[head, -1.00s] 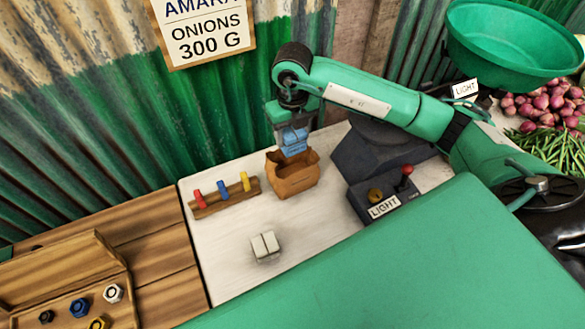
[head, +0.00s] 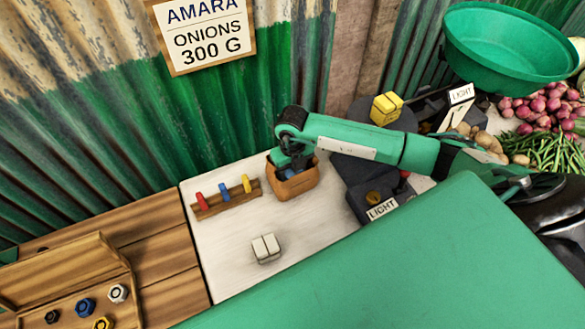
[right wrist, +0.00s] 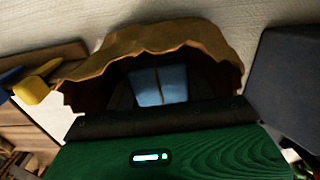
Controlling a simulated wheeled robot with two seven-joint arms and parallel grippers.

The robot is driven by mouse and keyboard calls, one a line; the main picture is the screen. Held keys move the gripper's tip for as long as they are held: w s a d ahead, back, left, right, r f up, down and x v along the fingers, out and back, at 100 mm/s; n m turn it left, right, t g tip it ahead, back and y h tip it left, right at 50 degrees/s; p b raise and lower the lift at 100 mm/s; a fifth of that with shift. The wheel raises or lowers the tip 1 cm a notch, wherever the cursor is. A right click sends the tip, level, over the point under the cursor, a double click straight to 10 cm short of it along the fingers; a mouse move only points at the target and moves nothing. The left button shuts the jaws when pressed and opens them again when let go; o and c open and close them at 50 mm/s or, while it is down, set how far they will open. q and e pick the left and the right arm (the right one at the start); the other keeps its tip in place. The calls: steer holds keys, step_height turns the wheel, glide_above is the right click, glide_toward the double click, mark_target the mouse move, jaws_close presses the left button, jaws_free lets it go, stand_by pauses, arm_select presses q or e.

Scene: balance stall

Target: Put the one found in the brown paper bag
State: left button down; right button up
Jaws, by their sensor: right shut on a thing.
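The brown paper bag (head: 297,188) stands open on the white tabletop against the corrugated wall. My right gripper (head: 289,169) reaches down into its mouth, shut on a blue block (right wrist: 160,86). In the right wrist view the block shows as two halves with a dark seam, inside the torn rim of the bag (right wrist: 150,38). The gripper and the bag's wall hide most of the block in the head view, and I cannot tell whether it touches the bag's floor. My left gripper is not in view.
A white block (head: 265,248) lies on the tabletop. A wooden rack (head: 228,200) with red, blue and yellow pieces stands left of the bag. The dark balance (head: 358,180) stands close on the right, with a yellow block (head: 386,108) on it. A wooden nut tray (head: 70,285) is lower left.

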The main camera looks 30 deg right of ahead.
steer(key=shift+f, duration=0.15)
steer(key=o, duration=1.1)
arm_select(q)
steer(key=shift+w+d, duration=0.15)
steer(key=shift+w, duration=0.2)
arm_select(e)
steer(key=shift+r, duration=0.3)
step_height(320, 180, up, 2)
steer(key=shift+r+b, duration=0.1)
steer(key=shift+b, duration=0.25)
step_height(320, 180, up, 8)
steer(key=shift+r+b, duration=0.1)
steer(key=shift+b, duration=0.6)
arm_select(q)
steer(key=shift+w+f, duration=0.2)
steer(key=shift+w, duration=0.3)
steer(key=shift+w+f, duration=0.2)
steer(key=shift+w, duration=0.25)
arm_select(e)
steer(key=shift+r, duration=0.75)
